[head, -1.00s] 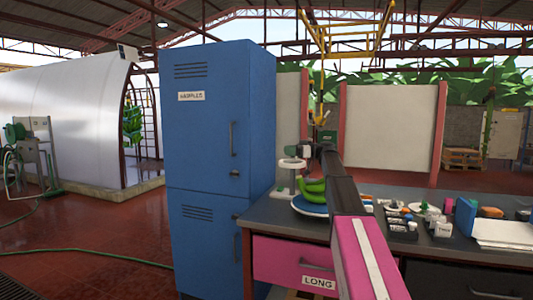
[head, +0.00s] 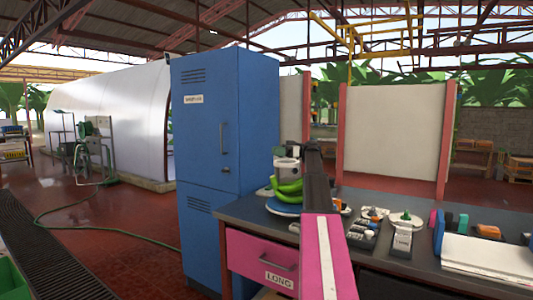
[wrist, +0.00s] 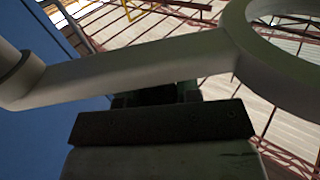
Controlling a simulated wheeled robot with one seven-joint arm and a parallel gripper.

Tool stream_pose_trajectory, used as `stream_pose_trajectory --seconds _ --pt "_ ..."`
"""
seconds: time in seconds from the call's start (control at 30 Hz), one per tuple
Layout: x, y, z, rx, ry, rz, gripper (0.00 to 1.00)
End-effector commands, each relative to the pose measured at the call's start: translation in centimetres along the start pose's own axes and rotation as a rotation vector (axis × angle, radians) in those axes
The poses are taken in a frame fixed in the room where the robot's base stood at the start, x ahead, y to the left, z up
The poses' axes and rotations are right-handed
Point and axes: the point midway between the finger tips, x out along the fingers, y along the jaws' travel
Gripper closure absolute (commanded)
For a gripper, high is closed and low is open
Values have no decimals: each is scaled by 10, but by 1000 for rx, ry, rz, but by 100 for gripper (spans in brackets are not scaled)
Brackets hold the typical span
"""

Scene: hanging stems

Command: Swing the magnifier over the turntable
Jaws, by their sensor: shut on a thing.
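The magnifier is a pale ring on a flat arm. In the wrist view the magnifier (wrist: 150,72) crosses the picture, its ring at the upper right and its round pivot at the left edge. In the head view the white magnifier (head: 286,164) stands at the bench's left end, partly hidden. The blue turntable (head: 284,209) carries green bananas (head: 289,187) close below it. My gripper (wrist: 155,97) is shut on the magnifier's arm, between pivot and ring; the contact is partly hidden. In the head view my arm covers part of this area.
A tall blue cabinet (head: 213,150) stands close left of the bench (head: 345,214). Small items, a white labelled block (head: 402,238) and papers (head: 485,255) lie on the bench to the right. The pink drawer (head: 262,262) is below. The red floor at left is open, crossed by a green hose.

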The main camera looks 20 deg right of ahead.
Motion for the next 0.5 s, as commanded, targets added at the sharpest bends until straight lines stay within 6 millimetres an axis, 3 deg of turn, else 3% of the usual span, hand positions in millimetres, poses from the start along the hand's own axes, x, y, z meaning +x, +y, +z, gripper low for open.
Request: stream_pose_trajectory --seconds 0.5 --pt "-8 -4 2 2 -3 -4 100"
